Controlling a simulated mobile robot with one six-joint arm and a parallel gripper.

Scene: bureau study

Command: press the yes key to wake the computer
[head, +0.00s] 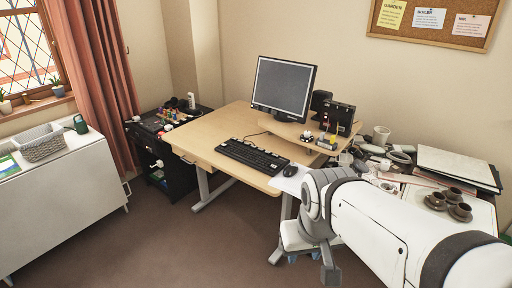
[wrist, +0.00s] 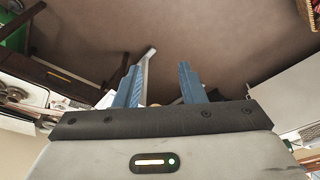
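The computer monitor (head: 284,87) stands on the wooden desk (head: 217,133), its screen plain grey. The black keyboard (head: 254,157) lies in front of it near the desk's front edge. Its key labels are too small to read, so I cannot tell which key is yes. My gripper (head: 305,258) hangs low in front of the desk's right side, below the desktop and apart from the keyboard. In the wrist view my gripper (wrist: 160,82) has its two blue fingers apart with nothing held between them. The keyboard is not recognisable in the wrist view.
A mouse (head: 290,170) sits right of the keyboard. Small items and black boxes (head: 335,115) stand at the desk's right. A cluttered surface with brown cups (head: 460,211) is farther right. A black cart (head: 165,130) and white cabinet (head: 70,190) stand left. The carpet (head: 190,250) is clear.

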